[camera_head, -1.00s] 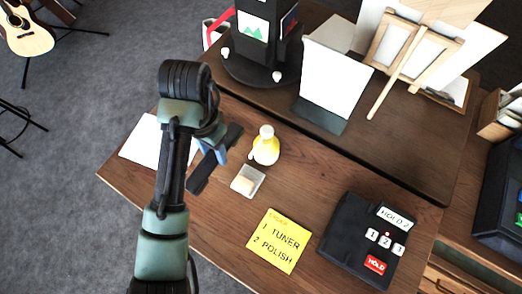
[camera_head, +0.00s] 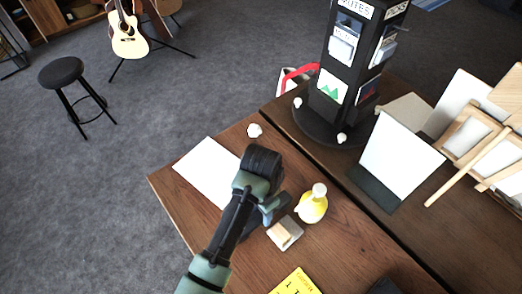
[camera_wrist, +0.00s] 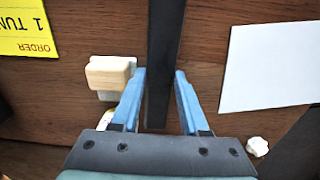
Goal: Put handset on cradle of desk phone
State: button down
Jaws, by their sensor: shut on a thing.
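The handset is a long black bar (camera_wrist: 163,50) running up the middle of the wrist view. My gripper (camera_wrist: 160,78) has its blue fingers shut on it, one on each side. In the head view, my gripper (camera_head: 270,213) is over the table's left part with the dark handset (camera_head: 253,228) across it, partly hidden by my arm. Its height above the table is hard to tell. The desk phone is mostly out of view; only a dark edge (camera_head: 392,288) shows at the bottom right. Its cradle is not visible.
A yellow bottle (camera_head: 312,205) and a small dish with a tan block (camera_head: 284,233) stand close right of my gripper. White paper (camera_head: 212,172) lies left. A yellow note (camera_head: 296,283) is at the bottom. A black rotating rack (camera_head: 345,75) stands behind.

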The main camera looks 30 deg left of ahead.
aim_at(260, 214)
jog(key=shift+f, duration=0.15)
jog(key=c, duration=0.7)
grip_release()
jog(key=shift+r+p, duration=1.15)
jog(key=shift+r, duration=5.1)
